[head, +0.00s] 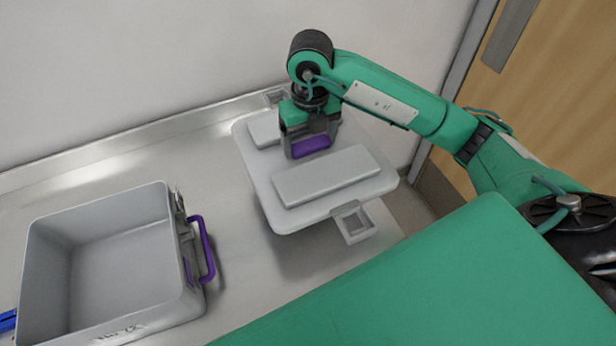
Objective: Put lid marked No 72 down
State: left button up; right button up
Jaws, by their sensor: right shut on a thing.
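A light grey lid (331,178) with raised flat panels and a purple handle is over the right part of the metal counter in the head view. My right gripper (310,148) is shut on the lid's purple handle, from above. Latch loops stick out at the lid's near and far edges. The lid looks raised a little above the counter, with a shadow beneath its left side. No marking can be read on it. My left gripper is not in view.
An open, empty grey box (108,262) with a purple side handle (207,250) stands on the metal counter (212,170) at the left. Bare counter lies between box and lid. A wall runs behind, and a wooden door (545,110) is at the right. A blue item (8,320) shows at the lower left edge.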

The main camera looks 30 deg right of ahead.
notch_tip(320, 180, down, 14)
jog(key=shift+f+p, duration=0.1)
jog(key=shift+p, duration=1)
jog(key=shift+f+b, duration=0.4)
jog(key=shift+b, duration=0.05)
jog(key=o, duration=1.5)
jog(key=shift+c, duration=0.2)
